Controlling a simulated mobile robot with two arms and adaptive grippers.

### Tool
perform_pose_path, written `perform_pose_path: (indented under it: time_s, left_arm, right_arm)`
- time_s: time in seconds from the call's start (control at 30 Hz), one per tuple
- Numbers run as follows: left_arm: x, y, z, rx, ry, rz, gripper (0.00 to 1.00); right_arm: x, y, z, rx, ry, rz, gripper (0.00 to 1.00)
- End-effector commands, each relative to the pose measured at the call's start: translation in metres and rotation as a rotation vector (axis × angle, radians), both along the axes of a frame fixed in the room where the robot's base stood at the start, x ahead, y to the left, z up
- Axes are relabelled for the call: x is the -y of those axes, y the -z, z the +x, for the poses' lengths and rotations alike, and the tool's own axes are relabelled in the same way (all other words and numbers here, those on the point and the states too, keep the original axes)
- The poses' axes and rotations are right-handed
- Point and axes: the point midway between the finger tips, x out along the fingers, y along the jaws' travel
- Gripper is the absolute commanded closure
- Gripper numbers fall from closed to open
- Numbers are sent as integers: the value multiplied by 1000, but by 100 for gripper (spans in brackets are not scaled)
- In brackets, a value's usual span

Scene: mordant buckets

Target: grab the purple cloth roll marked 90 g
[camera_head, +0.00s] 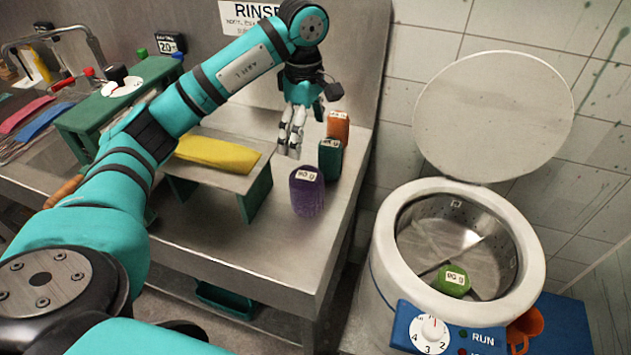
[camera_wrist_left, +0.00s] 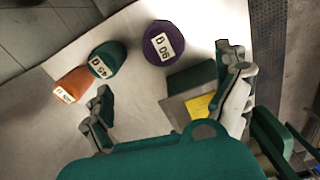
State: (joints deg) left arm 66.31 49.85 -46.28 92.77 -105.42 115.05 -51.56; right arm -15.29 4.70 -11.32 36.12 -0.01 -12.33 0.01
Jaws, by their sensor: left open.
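The purple cloth roll (camera_head: 307,194) stands upright on the steel bench near its right front corner. In the left wrist view the purple roll (camera_wrist_left: 158,36) shows its white label, which reads 90 g. My left gripper (camera_head: 292,132) hangs above the bench, behind and slightly left of the purple roll in the head view. In the left wrist view its two fingers (camera_wrist_left: 168,95) are spread apart with nothing between them. The purple roll lies beyond the fingertips, not touched. My right gripper is in neither view.
A dark green roll (camera_head: 329,162) and an orange roll (camera_head: 338,126) stand just behind the purple one. A low stand with yellow cloth (camera_head: 217,154) is to its left. A white drum (camera_head: 382,233) with raised lid holds a green roll (camera_head: 453,280).

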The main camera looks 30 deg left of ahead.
Motion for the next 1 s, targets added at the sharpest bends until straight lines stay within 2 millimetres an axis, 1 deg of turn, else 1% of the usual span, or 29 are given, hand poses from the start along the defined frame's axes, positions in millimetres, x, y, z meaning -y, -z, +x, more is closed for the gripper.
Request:
perform_pose_path:
  time_s: [0.03, 0.07, 0.17, 0.2, 0.3, 0.33, 0.43, 0.5, 0.6, 0.7, 0.77, 0.9, 1.0]
  left_arm:
    - [1, 11, -1, -7, 2, -1, 0]
    - [1, 17, -2, -8, 2, -2, 0]
    - [0, 35, -2, -9, 1, 0, 0]
    - [0, 44, -2, -9, 1, -1, 0]
    - [1, 66, -3, -9, 1, -2, 0]
    - [1, 72, -2, -8, 1, -2, 0]
    - [1, 91, -2, -7, 1, -2, 0]
    - [1, 101, -2, -6, 1, -3, 0]
    - [1, 111, -1, -3, 2, -2, 0]
    - [1, 115, -1, -2, 2, -3, 0]
    - [1, 120, -1, -5, 1, -2, 0]
    - [1, 139, -1, -7, 1, -5, 0]
    - [0, 155, -1, -5, 1, -3, 0]
  right_arm:
    - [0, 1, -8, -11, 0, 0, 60]
    - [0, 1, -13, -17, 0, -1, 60]
    - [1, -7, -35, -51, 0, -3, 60]
    - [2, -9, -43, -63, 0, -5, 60]
    - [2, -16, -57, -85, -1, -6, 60]
    - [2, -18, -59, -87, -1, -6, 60]
    - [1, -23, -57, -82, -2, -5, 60]
    - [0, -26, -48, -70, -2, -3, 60]
    - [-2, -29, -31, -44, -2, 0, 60]
    - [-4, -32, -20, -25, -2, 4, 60]
    - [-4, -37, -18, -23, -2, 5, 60]
    - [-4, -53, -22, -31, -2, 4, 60]
    - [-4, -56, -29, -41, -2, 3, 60]
